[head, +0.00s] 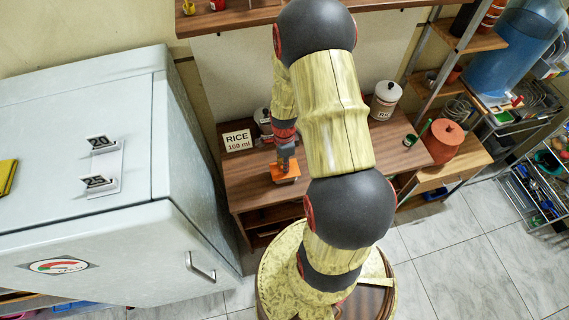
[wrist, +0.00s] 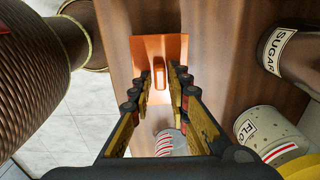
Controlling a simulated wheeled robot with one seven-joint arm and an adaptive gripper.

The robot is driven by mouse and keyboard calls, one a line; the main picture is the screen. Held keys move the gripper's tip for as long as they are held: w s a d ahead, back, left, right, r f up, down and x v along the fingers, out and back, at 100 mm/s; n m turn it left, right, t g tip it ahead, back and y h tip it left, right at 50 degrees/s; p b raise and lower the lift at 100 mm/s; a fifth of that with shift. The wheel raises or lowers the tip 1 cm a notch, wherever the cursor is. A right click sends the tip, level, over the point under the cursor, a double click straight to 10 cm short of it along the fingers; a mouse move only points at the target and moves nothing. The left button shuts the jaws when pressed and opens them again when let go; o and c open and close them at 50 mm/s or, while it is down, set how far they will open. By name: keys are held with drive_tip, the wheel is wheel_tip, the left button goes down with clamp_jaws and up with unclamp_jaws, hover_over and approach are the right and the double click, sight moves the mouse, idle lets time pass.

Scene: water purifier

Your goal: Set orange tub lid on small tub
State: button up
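The orange lid (head: 285,172) is a flat rectangle lying on the wooden counter near its front edge. It also shows in the wrist view (wrist: 147,48), with a raised grip in its middle. My gripper (head: 285,158) is above the lid. In the wrist view my gripper (wrist: 159,82) is open, its two fingers on either side of the line to the raised grip. Nothing shows between the fingertips except the lid beyond. Contact cannot be told. I cannot pick out the small tub with certainty; my arm hides part of the counter.
The wrist view shows SUGAR (wrist: 297,55) and flour (wrist: 268,135) canisters. A large fridge (head: 95,180) stands left.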

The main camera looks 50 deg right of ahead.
drive_tip(key=shift+o, duration=1)
drive_tip(key=shift+r+p, duration=0.4)
drive_tip(key=shift+r, duration=0.05)
drive_tip(key=w+a+r+n+t+p, duration=0.1)
drive_tip(key=a+r+n, duration=0.1)
drive_tip(key=r, duration=0.8)
drive_tip(key=w+a+r+n, duration=0.1)
drive_tip(key=a+r+n, duration=0.15)
drive_tip(key=r, duration=0.75)
drive_tip(key=s+a+r+n+t, duration=0.2)
drive_tip(key=s+a+r+n, duration=0.2)
drive_tip(key=a+r+n, duration=0.5)
drive_tip(key=s+a+r+n+t, duration=0.2)
drive_tip(key=s+a+r+n, duration=0.3)
drive_tip(key=a+r+n, duration=0.4)
wheel_tip(320, 180, up, 2)
drive_tip(key=shift+s+r+n+t, duration=0.1)
drive_tip(key=shift+s+n+t, duration=0.25)
drive_tip(key=shift+n, duration=0.7)
drive_tip(key=shift+a, duration=0.1)
